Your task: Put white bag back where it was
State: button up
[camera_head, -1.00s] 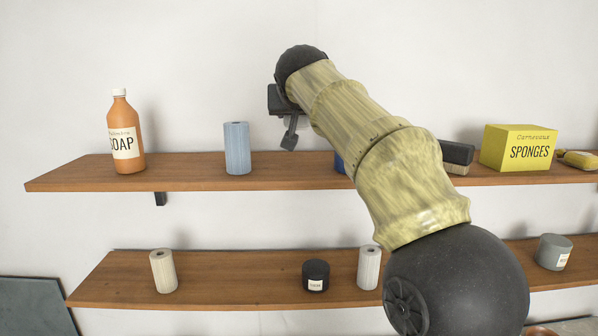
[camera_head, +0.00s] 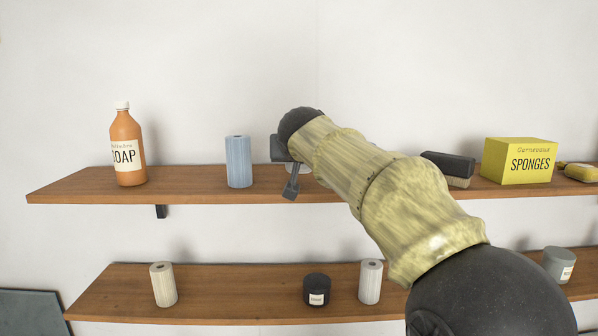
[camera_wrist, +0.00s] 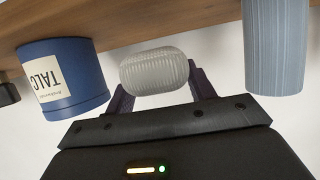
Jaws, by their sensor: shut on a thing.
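The wrist view shows a small off-white, ribbed, rounded thing (camera_wrist: 155,71) between my two fingers; I take it for the white bag. My gripper (camera_wrist: 160,88) is shut on it. In the head view my gripper (camera_head: 290,182) is at the upper shelf (camera_head: 90,187), right of the blue ribbed roll. A sliver of the pale thing (camera_head: 300,168) shows behind it. The wrist view is upside down, with the shelf board (camera_wrist: 130,22) along the top. The held thing is close to the board; I cannot tell whether it touches.
The blue ribbed roll (camera_head: 238,162) and a blue TALC tin (camera_wrist: 62,78) flank my gripper; my arm hides the tin in the head view. Orange soap bottle (camera_head: 127,146), dark brush (camera_head: 448,166) and yellow sponge box (camera_head: 518,161) share the shelf. The lower shelf (camera_head: 235,300) holds rolls and jars.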

jog(key=shift+f, duration=1.75)
jog(key=shift+f, duration=0.15)
jog(key=o, duration=1)
jog(key=shift+r, duration=0.2)
jog(key=shift+s, duration=0.35)
jog(key=b+v, duration=0.4)
jog(key=v, duration=0.7)
jog(key=shift+s+r, duration=0.1)
jog(key=shift+r, duration=0.05)
